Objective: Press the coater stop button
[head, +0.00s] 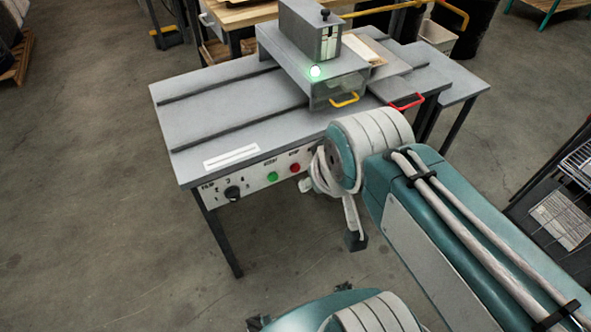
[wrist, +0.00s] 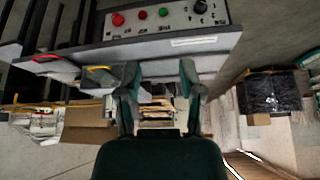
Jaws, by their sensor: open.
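The coater (head: 225,95) is a grey table-like machine with a white control panel (head: 250,187) on its front. The panel has a green button (head: 272,177) and, to its right, a red button (head: 295,168) with a small label above it. A larger red knob sits farther right, partly hidden by my arm. In the wrist view, upside down, I see the red button (wrist: 142,15), the green button (wrist: 163,12) and the large red mushroom knob (wrist: 118,19). My gripper (wrist: 158,72) is open and empty, apart from the panel. In the head view my wrist mostly hides it.
A black rotary knob (head: 232,192) is at the panel's left end. A green lamp (head: 316,71) glows on the coater's head unit. Yellow (head: 345,100) and red (head: 406,103) handles stick out at the table's right. Open floor (head: 110,230) lies left and in front.

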